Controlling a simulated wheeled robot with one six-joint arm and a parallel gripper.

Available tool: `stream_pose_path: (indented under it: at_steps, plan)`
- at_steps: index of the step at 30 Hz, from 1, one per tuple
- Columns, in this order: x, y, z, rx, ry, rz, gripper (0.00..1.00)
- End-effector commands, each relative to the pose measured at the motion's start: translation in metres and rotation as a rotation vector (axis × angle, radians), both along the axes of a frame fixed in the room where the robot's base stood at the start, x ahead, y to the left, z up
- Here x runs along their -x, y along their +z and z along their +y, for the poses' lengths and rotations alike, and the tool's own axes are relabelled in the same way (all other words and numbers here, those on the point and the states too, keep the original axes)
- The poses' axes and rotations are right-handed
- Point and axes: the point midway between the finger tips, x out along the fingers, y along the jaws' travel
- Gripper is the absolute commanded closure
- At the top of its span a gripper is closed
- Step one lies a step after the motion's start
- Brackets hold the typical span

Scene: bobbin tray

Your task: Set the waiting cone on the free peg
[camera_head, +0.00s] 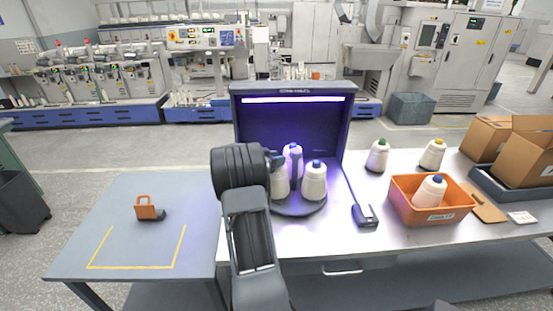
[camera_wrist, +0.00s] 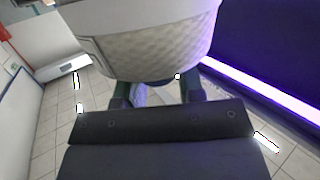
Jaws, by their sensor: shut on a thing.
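My gripper (camera_head: 277,160) is shut on a white cone (camera_head: 280,184) at the left of the dark round tray (camera_head: 300,209), inside the purple-lit booth. In the wrist view the held cone (camera_wrist: 150,40) fills the top, its narrow end between my green fingers (camera_wrist: 160,92). I cannot tell whether its base rests on the tray or a peg. Two blue-tipped cones stand on the tray, one at the right (camera_head: 314,183) and one at the back (camera_head: 293,155). A dark upright (camera_head: 295,175) shows between the cones. The free peg cannot be made out.
An orange bin (camera_head: 440,216) holds another blue-tipped cone (camera_head: 431,190). A green-tipped cone (camera_head: 378,155) and a yellow-tipped cone (camera_head: 433,154) stand behind. The booth (camera_head: 294,86) walls the tray's back. A dark device (camera_head: 364,215) lies right of the tray; an orange-handled item (camera_head: 147,210) lies left.

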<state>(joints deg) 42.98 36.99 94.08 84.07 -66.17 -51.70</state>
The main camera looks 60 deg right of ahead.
Motion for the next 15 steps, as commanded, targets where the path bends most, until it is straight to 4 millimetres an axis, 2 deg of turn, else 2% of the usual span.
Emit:
stream_pose_path:
  at_steps: [15]
  plan:
    - [0.0, -0.0103, -0.0001, 0.001, 0.0, 0.0, 1.0]
